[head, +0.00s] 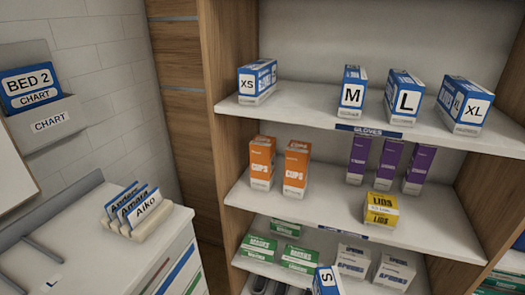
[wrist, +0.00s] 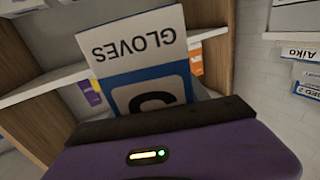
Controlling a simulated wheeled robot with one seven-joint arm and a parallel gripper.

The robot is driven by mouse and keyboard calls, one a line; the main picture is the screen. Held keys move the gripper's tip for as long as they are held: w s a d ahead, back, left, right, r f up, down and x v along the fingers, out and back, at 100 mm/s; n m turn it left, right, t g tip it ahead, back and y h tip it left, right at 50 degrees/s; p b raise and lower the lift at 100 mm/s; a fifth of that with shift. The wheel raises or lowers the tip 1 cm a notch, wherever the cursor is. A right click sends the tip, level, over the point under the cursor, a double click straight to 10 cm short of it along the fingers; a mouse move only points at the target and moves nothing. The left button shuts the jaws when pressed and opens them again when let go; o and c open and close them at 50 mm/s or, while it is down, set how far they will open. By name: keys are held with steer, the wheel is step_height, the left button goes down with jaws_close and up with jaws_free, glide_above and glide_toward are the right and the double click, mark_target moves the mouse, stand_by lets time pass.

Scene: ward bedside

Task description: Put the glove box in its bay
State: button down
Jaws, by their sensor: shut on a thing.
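The glove box marked S (head: 327,281) shows at the bottom edge of the head view, in front of the lower shelves. In the wrist view the same blue and white box (wrist: 138,50) has its GLOVES lettering upside down. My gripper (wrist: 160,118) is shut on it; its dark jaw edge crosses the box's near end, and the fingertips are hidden. On the top shelf (head: 310,101), labelled GLOVES, stand boxes marked XS (head: 258,82), M (head: 352,90), L (head: 404,93) and XL (head: 464,104). A bare gap lies between XS and M.
The middle shelf (head: 325,208) holds orange cup boxes (head: 296,170), purple boxes (head: 388,163) and a yellow lids box (head: 381,210). Green mask boxes (head: 258,247) and white boxes (head: 353,261) stand below. A wooden upright (head: 222,50) bounds the left. A counter (head: 95,240) with name cards stands left.

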steer(key=shift+s+d+f+m+h, duration=0.15)
steer(key=shift+s+d+f+h, duration=0.15)
steer(key=shift+d, duration=0.25)
steer(key=shift+s+d+f+m+h, duration=0.15)
steer(key=shift+s+d+f+h, duration=0.05)
steer(key=shift+s+d+f, duration=0.25)
steer(key=s+f, duration=0.4)
steer(key=f, duration=0.1)
steer(key=shift+d, duration=0.2)
